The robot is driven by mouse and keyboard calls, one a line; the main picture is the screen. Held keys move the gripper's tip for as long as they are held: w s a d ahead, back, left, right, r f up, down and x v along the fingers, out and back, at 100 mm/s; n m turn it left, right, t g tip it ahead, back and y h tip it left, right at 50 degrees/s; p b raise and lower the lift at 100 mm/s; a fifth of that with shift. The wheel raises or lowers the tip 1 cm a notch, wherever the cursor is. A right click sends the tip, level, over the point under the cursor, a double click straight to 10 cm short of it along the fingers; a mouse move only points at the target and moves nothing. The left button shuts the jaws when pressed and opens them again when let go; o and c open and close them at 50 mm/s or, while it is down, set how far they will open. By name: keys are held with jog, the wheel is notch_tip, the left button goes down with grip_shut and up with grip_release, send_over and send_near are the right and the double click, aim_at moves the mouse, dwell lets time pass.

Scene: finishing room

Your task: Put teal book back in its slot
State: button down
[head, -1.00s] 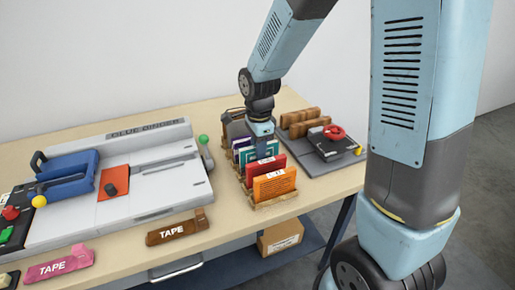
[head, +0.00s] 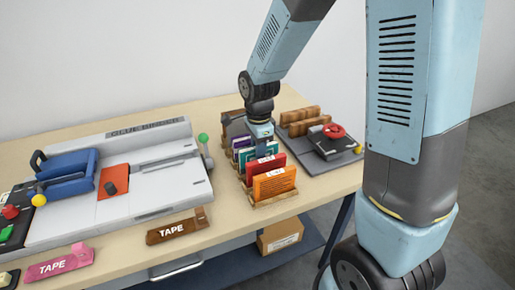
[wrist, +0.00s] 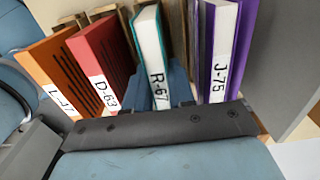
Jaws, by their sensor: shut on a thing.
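The teal book (wrist: 150,45), labelled R-67, stands in the wooden rack row between the red book (wrist: 103,57) and the purple book (wrist: 219,50), with gaps on both sides in the wrist view. In the head view its teal cover (head: 246,156) shows only partly, behind the red book. My gripper (wrist: 160,88) is shut on the teal book, with a blue finger on each side near its labelled spine. In the head view my gripper (head: 261,138) points down over the rack (head: 262,203). The teal book's lower edge is hidden, so I cannot tell whether it is fully seated.
An orange book (head: 274,183) stands at the rack's front end. A glue binder (head: 150,160) lies to the left, and a press with a red knob (head: 333,131) stands to the right. A brown tape block (head: 177,229) sits near the table's front edge.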

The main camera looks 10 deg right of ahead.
jog(key=shift+f, duration=0.1)
jog(key=c, duration=1.2)
grip_release()
jog(key=shift+c, duration=0.2)
jog(key=shift+r, duration=5.45)
